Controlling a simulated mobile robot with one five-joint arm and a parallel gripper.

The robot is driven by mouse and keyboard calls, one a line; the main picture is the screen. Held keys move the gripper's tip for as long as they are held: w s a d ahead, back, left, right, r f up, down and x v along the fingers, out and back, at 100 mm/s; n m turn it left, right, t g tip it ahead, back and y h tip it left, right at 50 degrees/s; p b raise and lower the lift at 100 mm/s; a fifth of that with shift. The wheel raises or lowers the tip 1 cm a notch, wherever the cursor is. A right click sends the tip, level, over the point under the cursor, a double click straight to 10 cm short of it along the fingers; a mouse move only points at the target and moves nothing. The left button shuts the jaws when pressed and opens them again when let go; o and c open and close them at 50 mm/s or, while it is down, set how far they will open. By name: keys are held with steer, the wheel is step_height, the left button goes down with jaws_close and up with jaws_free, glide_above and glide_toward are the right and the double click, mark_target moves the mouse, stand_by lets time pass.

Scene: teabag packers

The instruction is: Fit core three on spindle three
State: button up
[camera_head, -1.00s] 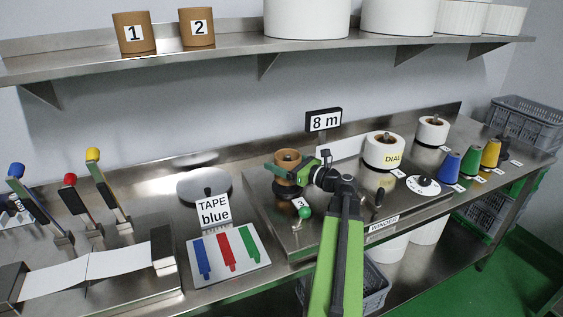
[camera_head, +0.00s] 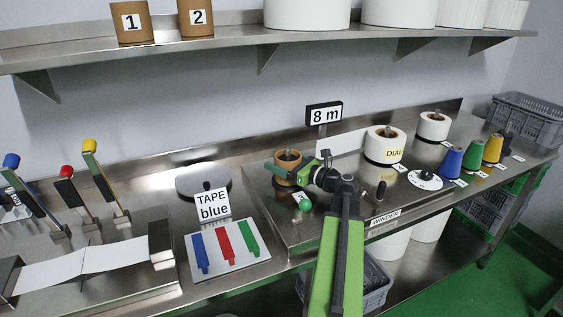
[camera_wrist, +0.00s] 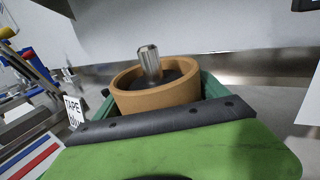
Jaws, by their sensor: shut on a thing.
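Core three, a plain brown cardboard ring (camera_head: 287,173), sits low around spindle three (camera_head: 288,156) on the steel winder plate. No number shows on it. In the wrist view the core (camera_wrist: 150,101) surrounds the upright metal spindle pin (camera_wrist: 149,62), which stands out above the rim. A dark hub fills part of the core's inside; its bottom is hidden, so I cannot tell whether it is fully seated. My gripper (camera_head: 298,170) is shut on the core, with green fingers at its sides.
Cores marked 1 (camera_head: 131,22) and 2 (camera_head: 196,18) stand on the shelf above. A green-knobbed lever (camera_head: 304,203) is just in front of the core. White rolls (camera_head: 385,146), a dial (camera_head: 425,180) and coloured cones (camera_head: 452,162) are to the right.

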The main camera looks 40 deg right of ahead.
steer(key=o, duration=1.3)
steer(key=s+d, duration=0.1)
steer(key=s, duration=1)
steer(key=s+d, duration=0.1)
steer(key=s, duration=0.5)
steer(key=shift+s+d, duration=0.1)
steer(key=shift+d, duration=0.2)
